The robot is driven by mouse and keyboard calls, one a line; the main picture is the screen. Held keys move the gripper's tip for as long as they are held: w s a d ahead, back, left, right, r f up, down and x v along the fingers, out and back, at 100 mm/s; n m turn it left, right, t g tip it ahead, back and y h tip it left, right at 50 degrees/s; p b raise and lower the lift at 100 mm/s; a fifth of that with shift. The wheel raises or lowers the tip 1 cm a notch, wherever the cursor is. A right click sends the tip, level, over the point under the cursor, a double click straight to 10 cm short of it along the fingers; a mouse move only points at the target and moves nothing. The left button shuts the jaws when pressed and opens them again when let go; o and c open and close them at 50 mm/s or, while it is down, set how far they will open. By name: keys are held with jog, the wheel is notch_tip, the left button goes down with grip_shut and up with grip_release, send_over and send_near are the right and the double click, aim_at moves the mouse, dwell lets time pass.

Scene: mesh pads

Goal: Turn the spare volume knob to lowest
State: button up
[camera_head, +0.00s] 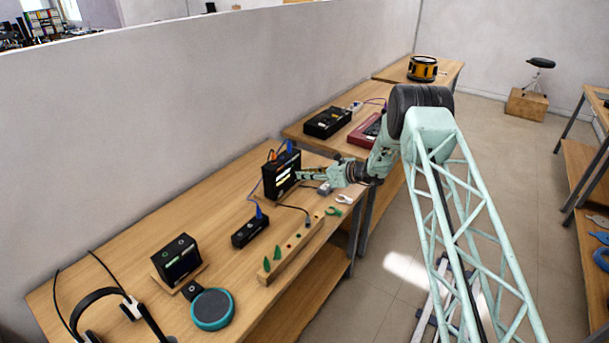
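My gripper (303,177) is at the end of my pale green arm, at the right side of an upright black box (277,180) with bright strips on its face. The fingers are small here, and I cannot tell whether they are open, shut or touching the box. I cannot make out for certain which thing is the spare volume knob. A small dark block (192,289) with a faint round mark on top sits between a black box with a lit face (177,260) and a teal-rimmed disc (212,309). My gripper is well away from that block.
Headphones (118,302) are at the near left. The far-left tabletop is mostly clear.

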jog(key=shift+c, duration=1.1)
jog(key=shift+s+f+n+t+b, duration=0.15)
jog(key=shift+n+t+b, duration=0.4)
jog(key=shift+b, duration=1.7)
jog(key=n+t+h+b, duration=0.1)
jog(key=n+b, duration=0.1)
jog(key=b, duration=0.6)
jog(key=shift+a+f+n, duration=0.1)
jog(key=shift+a+n, duration=0.05)
jog(key=shift+n, duration=0.2)
jog(key=n+t+b, duration=0.1)
jog(key=b, duration=0.2)
jog(key=shift+s, duration=0.15)
jog(key=shift+n, duration=0.3)
jog(key=shift+s+a+n+t+h+b, duration=0.1)
jog(key=shift+n+t+h+b, duration=0.2)
jog(key=shift+n+t+b, duration=0.5)
jog(key=shift+f+n+t, duration=0.1)
jog(key=shift+n+t, duration=0.55)
jog(key=shift+n, duration=0.95)
